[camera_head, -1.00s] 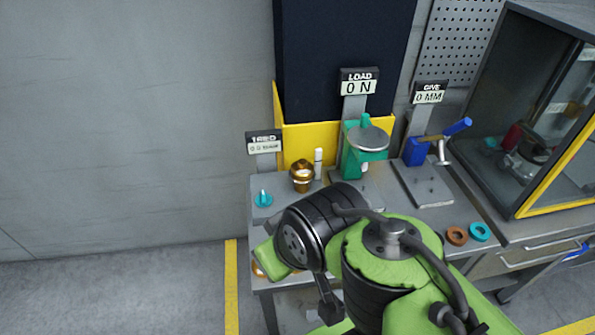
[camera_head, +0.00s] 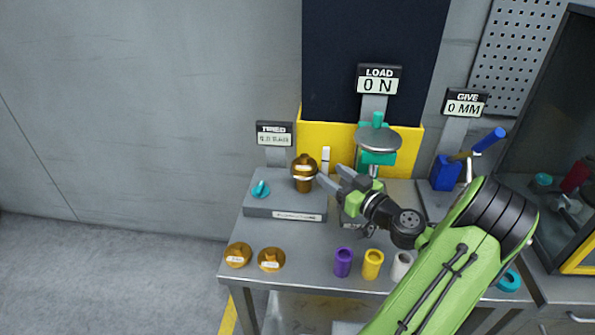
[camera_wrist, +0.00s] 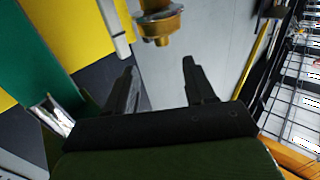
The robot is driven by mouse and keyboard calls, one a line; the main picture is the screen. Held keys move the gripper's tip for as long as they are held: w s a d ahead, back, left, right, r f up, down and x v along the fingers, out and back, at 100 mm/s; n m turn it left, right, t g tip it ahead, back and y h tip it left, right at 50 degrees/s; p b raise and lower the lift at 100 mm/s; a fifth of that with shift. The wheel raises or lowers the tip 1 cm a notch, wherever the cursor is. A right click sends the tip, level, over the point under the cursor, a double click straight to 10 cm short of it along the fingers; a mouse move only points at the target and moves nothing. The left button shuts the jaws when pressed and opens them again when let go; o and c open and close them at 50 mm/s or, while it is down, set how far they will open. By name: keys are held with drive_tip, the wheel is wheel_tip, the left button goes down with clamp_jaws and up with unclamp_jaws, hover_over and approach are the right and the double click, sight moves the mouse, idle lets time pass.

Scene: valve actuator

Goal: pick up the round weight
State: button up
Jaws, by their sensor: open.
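A round brass weight with a knob and a pale label (camera_head: 304,171) sits on the grey block at the back left of the bench. It also shows at the top of the wrist view (camera_wrist: 158,22), beyond my fingertips and between their lines. Two more round brass pieces with labels, one at the far left (camera_head: 238,255) and one beside it (camera_head: 271,259), lie near the front left of the bench. My gripper (camera_head: 331,177) is open and empty, just right of the weight on the block, with its fingers pointing toward it. I see a gap between the fingertips (camera_wrist: 160,68) and the brass.
A white upright post (camera_head: 326,160) stands close behind the fingers. A teal press with a grey disc (camera_head: 379,140) stands to the right. Purple (camera_head: 343,262) and yellow (camera_head: 372,264) cylinders stand at the front. A teal knob (camera_head: 260,189) is on the grey block (camera_head: 286,207).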

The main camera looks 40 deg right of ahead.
sight(308, 159)
drive_tip(key=w, duration=0.7)
drive_tip(key=w+d+p, duration=0.1)
drive_tip(key=w, duration=0.3)
drive_tip(key=shift+w+f, duration=0.1)
drive_tip(key=shift+w, duration=0.1)
clamp_jaws()
